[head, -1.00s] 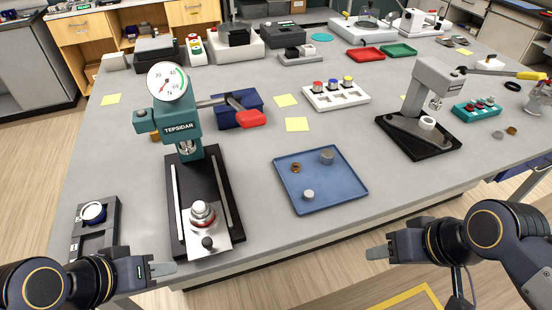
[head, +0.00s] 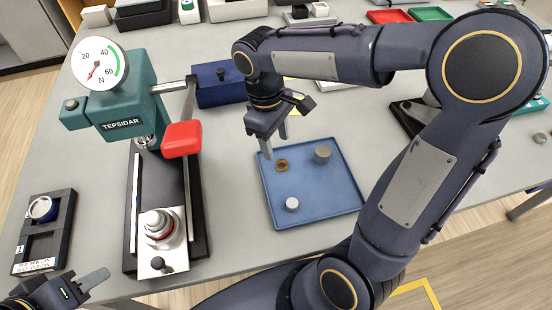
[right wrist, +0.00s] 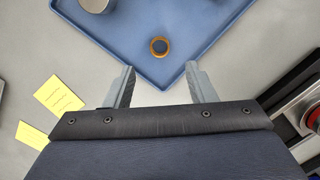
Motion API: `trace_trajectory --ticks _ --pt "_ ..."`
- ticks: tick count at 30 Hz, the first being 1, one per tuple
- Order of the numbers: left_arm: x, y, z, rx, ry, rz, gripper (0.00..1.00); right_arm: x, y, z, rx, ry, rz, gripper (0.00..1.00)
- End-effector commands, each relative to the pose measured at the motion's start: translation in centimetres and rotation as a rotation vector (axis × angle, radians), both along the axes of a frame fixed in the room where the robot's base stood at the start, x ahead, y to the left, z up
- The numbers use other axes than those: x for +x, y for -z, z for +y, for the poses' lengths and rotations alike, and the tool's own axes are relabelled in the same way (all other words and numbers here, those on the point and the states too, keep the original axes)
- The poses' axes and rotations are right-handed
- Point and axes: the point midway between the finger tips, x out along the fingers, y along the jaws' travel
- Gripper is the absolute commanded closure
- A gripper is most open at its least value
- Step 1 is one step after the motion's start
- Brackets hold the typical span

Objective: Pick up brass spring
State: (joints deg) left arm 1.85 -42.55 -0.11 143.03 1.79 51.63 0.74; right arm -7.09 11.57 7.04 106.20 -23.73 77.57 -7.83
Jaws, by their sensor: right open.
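The brass spring (head: 282,165) is a small brass-coloured ring lying near the far left corner of the blue tray (head: 325,212). In the right wrist view the spring (right wrist: 159,46) lies just beyond my fingertips, roughly centred between them. My right gripper (head: 274,147) is over the tray's far left corner, pointing down, open and empty. Its two fingers (right wrist: 160,72) stand apart in the right wrist view, not touching the spring. My left gripper (head: 90,285) is at the bottom left, beside the bench's front edge; its finger opening is not clear.
A grey cylinder (head: 322,154) and a smaller pale one (head: 292,204) share the tray. The teal press (head: 128,95) with its red-tipped lever (head: 183,139) stands left of my right gripper. A blue box (head: 220,86) sits behind. Yellow notes (right wrist: 57,94) lie nearby.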

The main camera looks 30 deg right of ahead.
Motion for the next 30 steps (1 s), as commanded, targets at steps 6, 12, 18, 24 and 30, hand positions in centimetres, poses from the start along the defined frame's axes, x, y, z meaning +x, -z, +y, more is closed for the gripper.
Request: trace_trajectory --ticks 6,12,18,24,30 --pt "0.0 -0.1 0.0 0.000 0.000 0.000 0.64 -0.7 2.8 -0.4 0.001 0.002 0.004 0.49" --pt "0.0 0.0 0.0 0.000 0.000 0.000 0.64 -1.2 5.4 -0.7 0.002 0.002 0.002 0.49" --pt "0.0 0.0 0.0 0.000 0.000 0.000 0.64 -1.2 5.8 -0.7 0.002 0.002 -0.001 0.49" --pt "0.0 0.0 0.0 0.000 0.000 0.000 0.64 -1.2 5.8 -0.7 0.002 0.002 -0.001 0.63" --pt "0.0 0.0 0.0 0.000 0.000 0.000 0.64 -1.2 5.8 -0.7 0.002 0.002 -0.001 0.89"
